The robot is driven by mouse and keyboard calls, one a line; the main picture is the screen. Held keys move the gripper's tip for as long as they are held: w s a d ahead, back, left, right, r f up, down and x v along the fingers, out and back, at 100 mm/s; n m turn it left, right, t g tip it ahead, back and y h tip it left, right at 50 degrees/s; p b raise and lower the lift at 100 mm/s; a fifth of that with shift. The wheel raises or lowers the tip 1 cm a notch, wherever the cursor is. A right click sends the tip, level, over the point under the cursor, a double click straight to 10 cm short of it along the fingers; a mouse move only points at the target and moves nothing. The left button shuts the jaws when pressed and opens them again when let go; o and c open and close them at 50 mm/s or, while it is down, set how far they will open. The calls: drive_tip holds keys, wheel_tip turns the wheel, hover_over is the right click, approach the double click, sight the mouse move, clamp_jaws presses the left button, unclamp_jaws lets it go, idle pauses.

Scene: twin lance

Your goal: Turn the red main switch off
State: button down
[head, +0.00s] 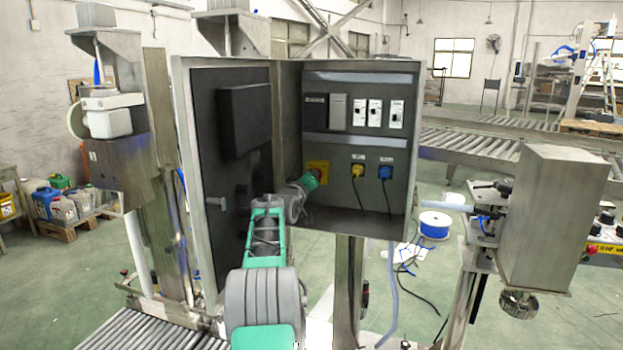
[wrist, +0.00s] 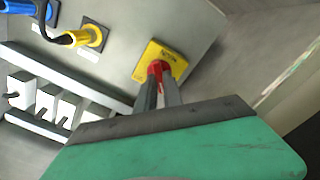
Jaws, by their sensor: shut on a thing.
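The red main switch (wrist: 156,69) sits on a yellow plate (wrist: 180,65) in the wrist view. My gripper (wrist: 159,80) is shut on the red handle, its two grey fingers on either side of it. The fingers hide part of the handle, so its exact angle is hard to tell. In the head view the yellow plate (head: 318,167) is on the lower left of the panel inside the open cabinet, and my gripper (head: 316,177) reaches it from the lower left. The red handle is mostly hidden there by my gripper.
The cabinet door (head: 230,180) stands open on the left, close to my arm. Right of the switch are a yellow plug (head: 357,171) and a blue plug (head: 385,172) with hanging cables. White breakers (head: 375,113) sit above. A roller conveyor (head: 130,333) runs at the lower left.

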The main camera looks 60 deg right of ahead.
idle(0.3)
drive_tip(key=c, duration=1.5)
unclamp_jaws()
drive_tip(key=a, duration=0.2)
drive_tip(key=a+b, duration=0.1)
drive_tip(key=a, duration=0.2)
drive_tip(key=s+a+b, duration=0.1)
drive_tip(key=a, duration=0.1)
drive_tip(key=shift+s+a, duration=0.1)
drive_tip(key=shift+a, duration=0.25)
drive_tip(key=shift+a, duration=0.1)
